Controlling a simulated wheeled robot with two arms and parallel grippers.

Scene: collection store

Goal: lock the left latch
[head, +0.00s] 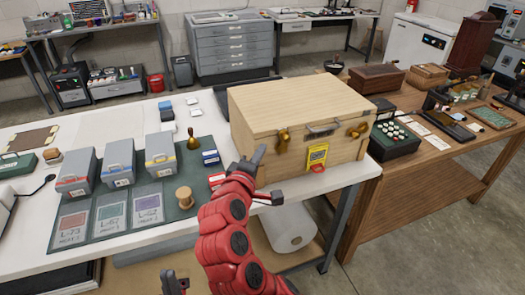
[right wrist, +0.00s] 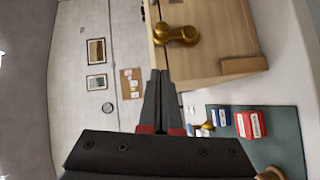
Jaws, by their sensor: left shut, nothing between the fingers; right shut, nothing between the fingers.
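A pale wooden case (head: 290,105) with a closed lid stands on the white table. Its left brass latch (head: 283,139) and right brass latch (head: 357,130) sit on the front, on either side of a grey handle (head: 322,128). The right latch is tilted; I cannot tell whether either is locked. My right gripper (head: 261,151) is shut and empty, just left of the left latch. In the right wrist view, the shut fingers (right wrist: 160,74) point towards the case (right wrist: 205,60), apart from a brass latch (right wrist: 176,35). My left gripper (head: 175,282) is shut, low at the bottom edge.
A brown table (head: 400,180) with more objects stands at right.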

